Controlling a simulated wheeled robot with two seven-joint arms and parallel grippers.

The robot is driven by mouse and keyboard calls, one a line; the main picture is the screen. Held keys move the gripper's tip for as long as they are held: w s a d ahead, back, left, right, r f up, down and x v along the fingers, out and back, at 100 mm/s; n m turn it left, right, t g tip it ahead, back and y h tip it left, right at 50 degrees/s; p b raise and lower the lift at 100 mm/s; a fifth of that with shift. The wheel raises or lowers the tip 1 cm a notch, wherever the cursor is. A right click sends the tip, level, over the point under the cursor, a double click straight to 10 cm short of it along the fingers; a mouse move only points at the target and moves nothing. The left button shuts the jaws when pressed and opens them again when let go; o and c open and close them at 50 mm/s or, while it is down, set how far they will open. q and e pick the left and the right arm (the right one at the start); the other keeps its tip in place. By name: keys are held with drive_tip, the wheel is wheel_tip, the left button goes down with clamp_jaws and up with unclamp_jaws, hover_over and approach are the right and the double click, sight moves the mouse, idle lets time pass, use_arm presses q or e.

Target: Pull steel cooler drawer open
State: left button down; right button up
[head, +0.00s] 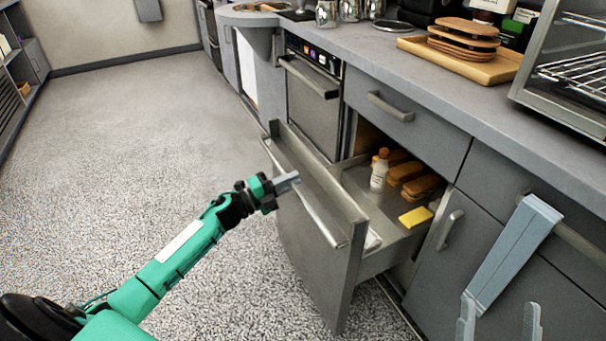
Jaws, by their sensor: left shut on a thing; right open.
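The steel cooler drawer (318,255) stands pulled out from the counter, with its inside showing. It holds a white bottle (379,172), brown bread-like items (420,187) and a yellow block (415,217). A long bar handle (318,218) runs along its front. My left gripper (288,182) reaches in from the left and is shut on this handle, near the middle of the bar. My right gripper (498,325) shows at the bottom right, its fingers apart and empty, in front of the cabinet doors.
The countertop (440,90) carries a wooden tray (500,68) with stacked brown boards (465,35) and a glass-sided steel appliance (570,70). A pale blue towel-like strip (515,250) hangs at the right cabinet. The floor (150,140) left of the drawer is clear.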

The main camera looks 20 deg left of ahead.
use_arm(q)
drive_tip(key=r+p+v, duration=0.2)
drive_tip(key=r+v, duration=0.1)
drive_tip(key=v, duration=1.3)
drive_tip(key=shift+s+a+p, duration=0.3)
drive_tip(key=shift+s, duration=0.15)
use_arm(e)
drive_tip(key=a+f+g, duration=0.4)
drive_tip(key=f+g, duration=0.3)
drive_tip(key=f, duration=0.5)
drive_tip(key=shift+s+g+h, duration=0.25)
drive_tip(key=shift+g+h, duration=0.05)
drive_tip(key=shift+g, duration=0.1)
use_arm(q)
drive_tip(key=c, duration=1.8)
unclamp_jaws()
drive_tip(key=shift+o, duration=0.2)
use_arm(e)
drive_tip(key=shift+r, duration=0.1)
use_arm(q)
drive_tip(key=p+v, duration=0.1)
drive_tip(key=v, duration=1.3)
use_arm(e)
drive_tip(key=s+f+g, duration=0.1)
drive_tip(key=f+g, duration=0.1)
drive_tip(key=f, duration=0.1)
drive_tip(key=s+a+f+g, duration=0.1)
drive_tip(key=f, duration=0.1)
drive_tip(key=shift+s, duration=0.3)
